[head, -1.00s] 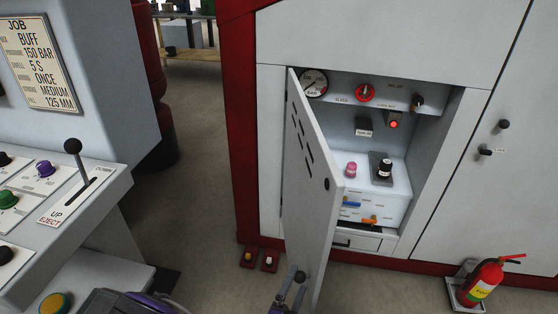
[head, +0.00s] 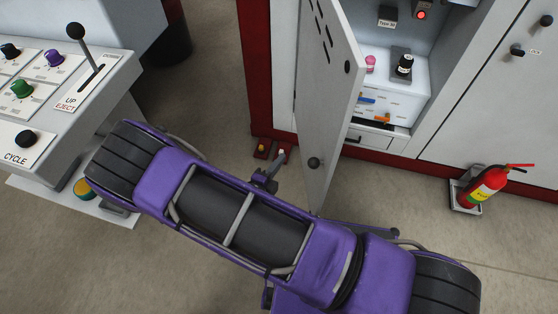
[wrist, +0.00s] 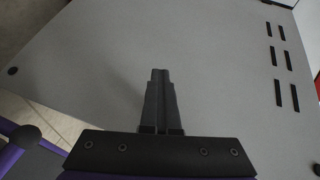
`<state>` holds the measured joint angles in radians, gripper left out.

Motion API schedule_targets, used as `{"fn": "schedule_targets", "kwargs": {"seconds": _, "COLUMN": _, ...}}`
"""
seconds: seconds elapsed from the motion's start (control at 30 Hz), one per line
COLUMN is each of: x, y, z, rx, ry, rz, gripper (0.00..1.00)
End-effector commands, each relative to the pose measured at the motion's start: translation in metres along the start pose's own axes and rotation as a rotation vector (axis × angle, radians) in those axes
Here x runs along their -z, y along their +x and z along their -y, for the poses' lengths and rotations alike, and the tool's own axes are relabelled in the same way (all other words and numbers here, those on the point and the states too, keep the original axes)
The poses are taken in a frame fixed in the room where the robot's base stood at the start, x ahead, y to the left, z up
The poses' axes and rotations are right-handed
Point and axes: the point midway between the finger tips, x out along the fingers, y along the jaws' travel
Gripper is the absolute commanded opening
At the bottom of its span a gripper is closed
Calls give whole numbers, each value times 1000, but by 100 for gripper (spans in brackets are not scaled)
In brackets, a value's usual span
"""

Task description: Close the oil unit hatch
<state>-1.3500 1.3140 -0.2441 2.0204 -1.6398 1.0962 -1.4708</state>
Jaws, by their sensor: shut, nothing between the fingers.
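The oil unit hatch (head: 330,100) is a tall grey door with dark slots, hinged at its left side and standing wide open. It also fills most of the wrist view (wrist: 90,60), with slots at the right. My gripper (wrist: 160,73) is shut and empty, pointing at the outer face of the hatch. I cannot tell whether it touches. In the head view my purple arm crosses the front, and its small dark end is left of the hatch's lower edge. The oil unit's cavity (head: 448,62) shows a pink-capped bottle, a dark bottle and a red light.
A control console (head: 110,85) with knobs and a lever stands at the left. A fire extinguisher (head: 484,187) stands on the floor at the right.

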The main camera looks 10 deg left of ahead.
Motion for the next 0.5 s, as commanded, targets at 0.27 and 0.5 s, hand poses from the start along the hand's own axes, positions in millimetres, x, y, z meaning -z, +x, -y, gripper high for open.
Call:
{"fn": "schedule_targets", "kwargs": {"seconds": 0.27, "x": 0, "y": 0, "z": 0, "rx": 0, "ry": 0, "rz": 0, "gripper": 0}}
{"fn": "schedule_targets", "kwargs": {"seconds": 0.5, "x": 0, "y": 0, "z": 0, "rx": 0, "ry": 0, "rz": 0, "gripper": 6}}
